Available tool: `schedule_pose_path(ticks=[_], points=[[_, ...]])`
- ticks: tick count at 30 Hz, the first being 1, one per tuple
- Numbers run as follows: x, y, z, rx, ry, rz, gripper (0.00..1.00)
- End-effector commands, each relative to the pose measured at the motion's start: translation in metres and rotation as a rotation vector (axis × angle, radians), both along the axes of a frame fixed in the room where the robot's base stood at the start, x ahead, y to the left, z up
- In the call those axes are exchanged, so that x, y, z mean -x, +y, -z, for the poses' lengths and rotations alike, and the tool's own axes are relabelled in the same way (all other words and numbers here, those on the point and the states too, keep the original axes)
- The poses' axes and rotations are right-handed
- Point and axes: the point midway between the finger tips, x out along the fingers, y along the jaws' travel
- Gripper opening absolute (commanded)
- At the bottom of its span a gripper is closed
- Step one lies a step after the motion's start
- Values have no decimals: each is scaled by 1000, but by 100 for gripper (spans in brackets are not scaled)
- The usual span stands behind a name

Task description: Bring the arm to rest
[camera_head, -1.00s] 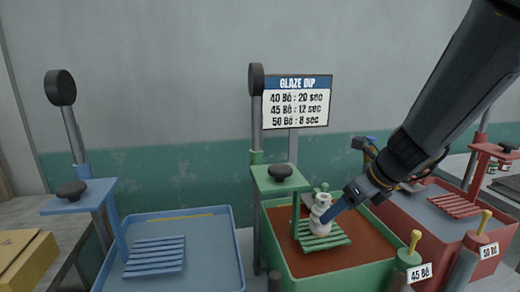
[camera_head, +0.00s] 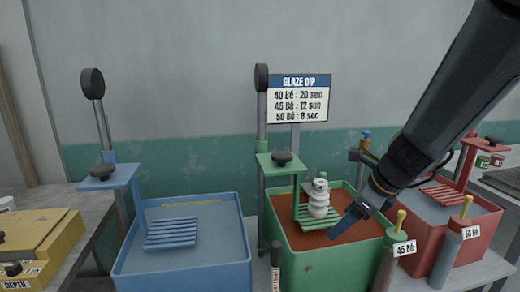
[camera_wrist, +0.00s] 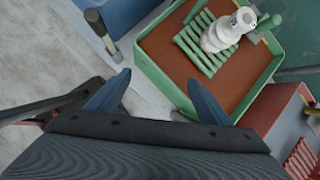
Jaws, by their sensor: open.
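My gripper (camera_head: 345,228) is open and empty over the front right part of the green tank (camera_head: 326,262). Its two blue fingers (camera_wrist: 155,96) stand wide apart in the wrist view, with nothing between them. A white, snowman-shaped clay piece (camera_head: 318,200) stands on the green slatted rack (camera_head: 304,222) in the green tank, above reddish-brown glaze. It also shows in the wrist view (camera_wrist: 222,36), beyond the fingers and apart from them.
A blue tank (camera_head: 180,276) with a blue rack stands left, a red tank (camera_head: 436,232) right. A "GLAZE DIP" sign (camera_head: 300,98) stands behind. A post labelled 45 Bé (camera_head: 391,258) rises at the green tank's front right. A yellow box (camera_head: 38,248) sits far left.

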Motion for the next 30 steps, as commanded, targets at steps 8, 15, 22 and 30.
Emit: schedule_pose_path(ticks=[8,15,22,30], points=[[32,13,19,199,-27,-412,73],[78,23,44,454,-72,-1079,73],[120,22,63,664,-138,-1841,73],[134,21,69,727,-172,-2183,73]])
